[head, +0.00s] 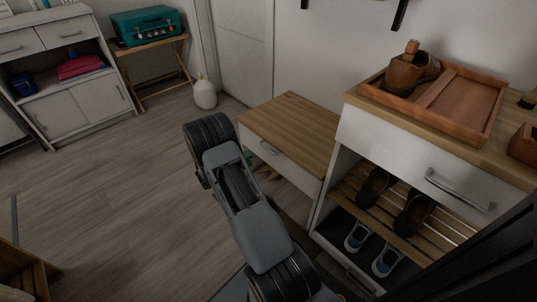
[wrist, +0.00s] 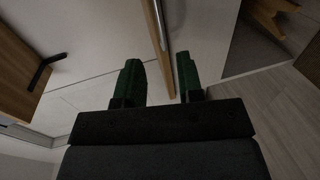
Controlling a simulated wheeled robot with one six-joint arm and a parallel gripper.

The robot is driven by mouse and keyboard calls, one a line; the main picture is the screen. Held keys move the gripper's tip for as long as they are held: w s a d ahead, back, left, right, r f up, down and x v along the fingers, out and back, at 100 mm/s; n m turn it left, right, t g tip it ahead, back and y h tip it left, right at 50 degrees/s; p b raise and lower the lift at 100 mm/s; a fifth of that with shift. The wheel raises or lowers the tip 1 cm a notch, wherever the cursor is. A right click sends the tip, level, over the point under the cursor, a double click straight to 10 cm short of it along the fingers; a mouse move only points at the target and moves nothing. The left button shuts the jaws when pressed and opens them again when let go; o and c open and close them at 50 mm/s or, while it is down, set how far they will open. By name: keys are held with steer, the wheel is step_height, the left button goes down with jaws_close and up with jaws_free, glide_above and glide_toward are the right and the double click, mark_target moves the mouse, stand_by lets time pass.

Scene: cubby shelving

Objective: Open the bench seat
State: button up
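The bench (head: 290,118) is low, with a light wood top and a white front, and stands right of centre in the head view. Its top looks flat and closed. My arm reaches to the bench's front left side and hides most of my gripper there; a bit of green finger shows near the handle. In the wrist view my gripper (wrist: 160,80) has its two green fingers apart. A thin wooden strip (wrist: 168,62) with a metal bar beside it runs toward the gap; I cannot tell whether the fingers touch it.
A shoe cabinet (head: 385,140) with a wooden tray (head: 455,100) stands close on the right. A white jug (head: 204,94) is on the floor behind. A teal case (head: 147,26) sits on a folding table. The floor (head: 100,190) at left is clear.

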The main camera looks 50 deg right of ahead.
steer(key=b+x, duration=0.3)
steer(key=x, duration=0.9)
jaws_close()
stand_by(0.3)
